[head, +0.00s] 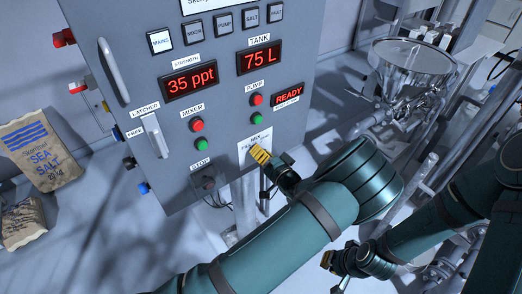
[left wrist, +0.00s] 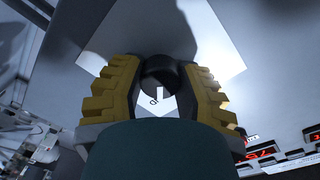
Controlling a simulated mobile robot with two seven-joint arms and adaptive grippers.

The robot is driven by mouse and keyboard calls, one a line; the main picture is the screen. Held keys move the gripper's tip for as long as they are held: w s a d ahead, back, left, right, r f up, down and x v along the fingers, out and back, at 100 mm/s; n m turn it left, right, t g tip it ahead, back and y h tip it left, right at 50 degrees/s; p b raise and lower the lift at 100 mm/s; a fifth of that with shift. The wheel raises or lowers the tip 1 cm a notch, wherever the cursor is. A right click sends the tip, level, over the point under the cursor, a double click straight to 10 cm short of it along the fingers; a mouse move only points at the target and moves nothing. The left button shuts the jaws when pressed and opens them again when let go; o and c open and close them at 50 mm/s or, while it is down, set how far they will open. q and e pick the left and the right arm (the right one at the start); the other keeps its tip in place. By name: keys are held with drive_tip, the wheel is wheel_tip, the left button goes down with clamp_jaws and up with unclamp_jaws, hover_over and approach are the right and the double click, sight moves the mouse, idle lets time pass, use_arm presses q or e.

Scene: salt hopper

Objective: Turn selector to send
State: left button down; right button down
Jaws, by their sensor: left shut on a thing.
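The selector (left wrist: 160,74) is a black round knob on a white label plate (head: 256,140) low on the grey control panel. In the head view the plate reads MIX at its top, with smaller words partly hidden. My left gripper (head: 261,155) is at the selector, and its yellow fingers hide the knob there. In the left wrist view the fingers of my left gripper (left wrist: 160,95) stand on both sides of the knob, shut on it. The knob's pointing direction is unclear. My right gripper (head: 329,261) hangs low, away from the panel; its opening is not clear.
The panel (head: 225,110) shows 35 ppt, 75 L and a red READY display (head: 288,94). A metal funnel (head: 412,65) stands right; sea salt bags (head: 40,150) lie left.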

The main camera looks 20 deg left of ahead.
idle(0.3)
use_arm(q)
drive_tip(key=shift+r, duration=0.1)
drive_tip(key=c, duration=0.6)
unclamp_jaws()
drive_tip(key=shift+a, duration=0.1)
drive_tip(key=v, duration=1.2)
